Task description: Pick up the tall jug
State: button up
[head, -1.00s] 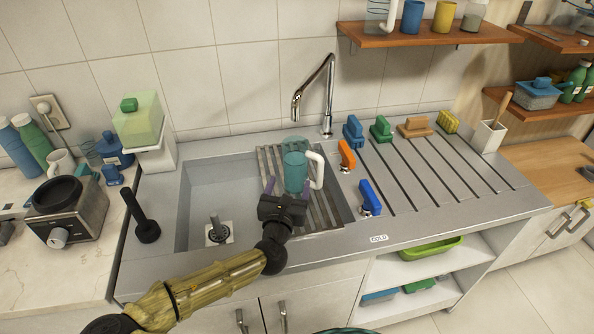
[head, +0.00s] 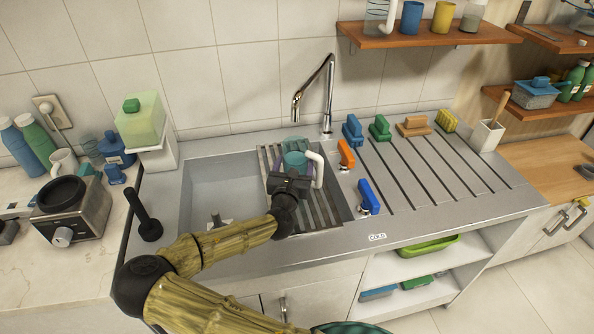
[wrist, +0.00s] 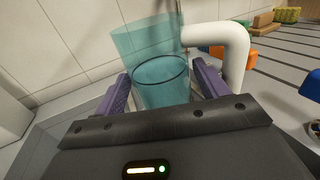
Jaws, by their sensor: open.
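The tall jug (head: 294,155) is a translucent teal cylinder with a thick white handle on its right side. It stands over the slatted rack in the right part of the sink, and my gripper hides its lower part in the head view. In the wrist view the jug (wrist: 150,65) is upright between the two purple fingers, with the white handle (wrist: 228,50) outside the right finger. My gripper (head: 290,172) is open around the jug's body. In the wrist view my gripper (wrist: 160,92) has a finger on each side; I cannot tell whether they touch it.
The chrome tap (head: 326,95) rises behind the rack. The empty sink basin (head: 215,185) is to the left. The wooden shelf (head: 430,35) hangs above right.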

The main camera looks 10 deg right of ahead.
aim_at(297, 144)
jog(key=p+x, duration=0.1)
jog(key=x, duration=0.3)
jog(key=shift+w+f, duration=0.15)
jog(key=c, duration=1.2)
jog(key=shift+r, duration=0.35)
jog(key=shift+r+b, duration=0.4)
jog(key=shift+r, duration=1.05)
jog(key=shift+b+v, duration=1.6)
jog(key=shift+v, duration=7.35)
